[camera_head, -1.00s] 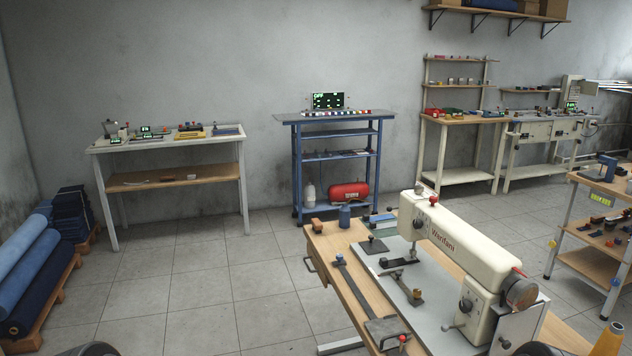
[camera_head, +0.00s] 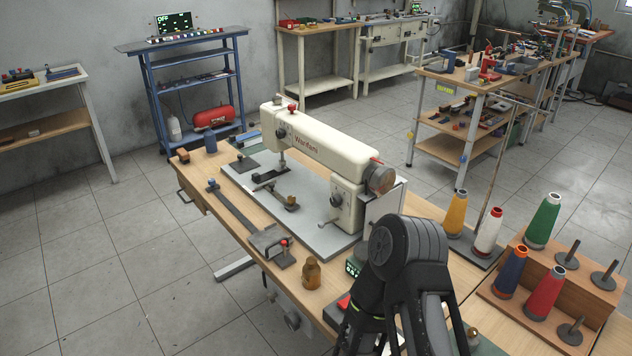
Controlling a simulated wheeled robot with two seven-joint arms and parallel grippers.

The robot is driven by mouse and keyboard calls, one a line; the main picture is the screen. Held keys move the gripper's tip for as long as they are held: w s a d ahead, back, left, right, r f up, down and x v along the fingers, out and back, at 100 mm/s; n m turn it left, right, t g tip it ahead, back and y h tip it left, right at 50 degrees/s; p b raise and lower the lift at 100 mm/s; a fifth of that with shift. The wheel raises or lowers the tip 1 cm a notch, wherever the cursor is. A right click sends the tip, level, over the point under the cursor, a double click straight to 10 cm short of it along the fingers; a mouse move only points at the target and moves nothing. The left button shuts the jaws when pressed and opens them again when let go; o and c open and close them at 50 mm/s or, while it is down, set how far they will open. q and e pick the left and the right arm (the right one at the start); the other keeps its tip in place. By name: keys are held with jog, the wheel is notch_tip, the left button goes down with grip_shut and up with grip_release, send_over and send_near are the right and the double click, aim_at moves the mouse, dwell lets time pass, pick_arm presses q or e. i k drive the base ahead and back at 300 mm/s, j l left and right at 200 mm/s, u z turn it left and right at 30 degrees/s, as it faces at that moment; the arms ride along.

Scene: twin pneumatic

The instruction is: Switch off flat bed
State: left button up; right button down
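The flat-bed sewing machine (camera_head: 320,150), cream with "Wanfani" lettering, stands on a grey plate on the wooden work table (camera_head: 228,213). A small dark box with a green display (camera_head: 353,268) sits at the table's near side, partly hidden by my arm. A red part (camera_head: 343,302) shows just below it; I cannot tell whether it is a switch. A dark arm of mine, apparently the right, rises from the bottom in front of the table's right part. Its gripper cannot be made out. My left gripper is not in view.
A brown bottle (camera_head: 312,272) stands near the table's front edge. A thread rack (camera_head: 600,300) with several coloured cones stands right of my arm. A blue shelf cart (camera_head: 190,95) is at the back left. Floor left of the table is clear.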

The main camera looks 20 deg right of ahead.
aim_at(342, 303)
jog(key=z, duration=1.25)
